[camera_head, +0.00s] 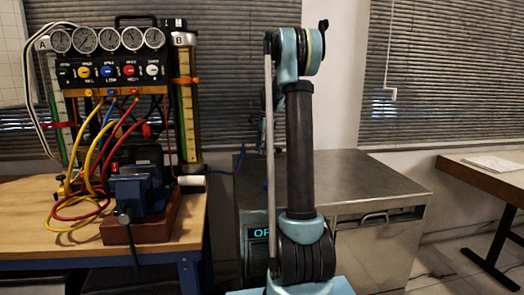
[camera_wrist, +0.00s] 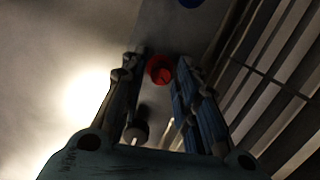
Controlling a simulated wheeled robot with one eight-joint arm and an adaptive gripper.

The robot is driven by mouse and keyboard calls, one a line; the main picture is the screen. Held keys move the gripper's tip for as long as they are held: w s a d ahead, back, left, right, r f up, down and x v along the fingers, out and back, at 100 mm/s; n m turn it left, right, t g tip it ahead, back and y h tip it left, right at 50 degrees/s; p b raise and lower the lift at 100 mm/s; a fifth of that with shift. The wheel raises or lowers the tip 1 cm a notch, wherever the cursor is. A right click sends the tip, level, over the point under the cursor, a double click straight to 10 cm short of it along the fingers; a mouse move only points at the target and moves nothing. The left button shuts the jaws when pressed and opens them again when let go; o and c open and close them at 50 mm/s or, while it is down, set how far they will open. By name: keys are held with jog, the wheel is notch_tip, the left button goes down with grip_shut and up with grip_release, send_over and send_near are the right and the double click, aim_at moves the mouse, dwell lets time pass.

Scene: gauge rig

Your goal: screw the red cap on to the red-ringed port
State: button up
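In the wrist view my gripper (camera_wrist: 162,66) has its two fingers apart, one on each side of a round red part (camera_wrist: 160,70). The red part nearly fills the gap between the fingertips. I cannot tell whether the fingers touch it, or whether it is the red cap or the red-ringed port. My gripper is hidden in the head view, where my arm stands upright in front of the metal cabinet. The gauge rig (camera_head: 108,76) stands at the left with a row of coloured knobs. Small coloured fittings with hoses sit below the knobs; no red-ringed port is clear there.
A blue vise (camera_head: 137,188) on a reddish block stands on the wooden bench (camera_head: 30,215), among yellow, blue and red hoses. The metal cabinet (camera_head: 370,180) has a bare top at right. The wrist view shows blinds (camera_wrist: 285,70) and a blue round part (camera_wrist: 190,2).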

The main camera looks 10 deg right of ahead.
jog(key=n, duration=0.4)
jog(key=shift+g, duration=0.3)
jog(key=n, duration=0.5)
jog(key=shift+h, duration=0.3)
grip_shut()
jog(key=m, duration=0.5)
jog(key=shift+d, duration=0.1)
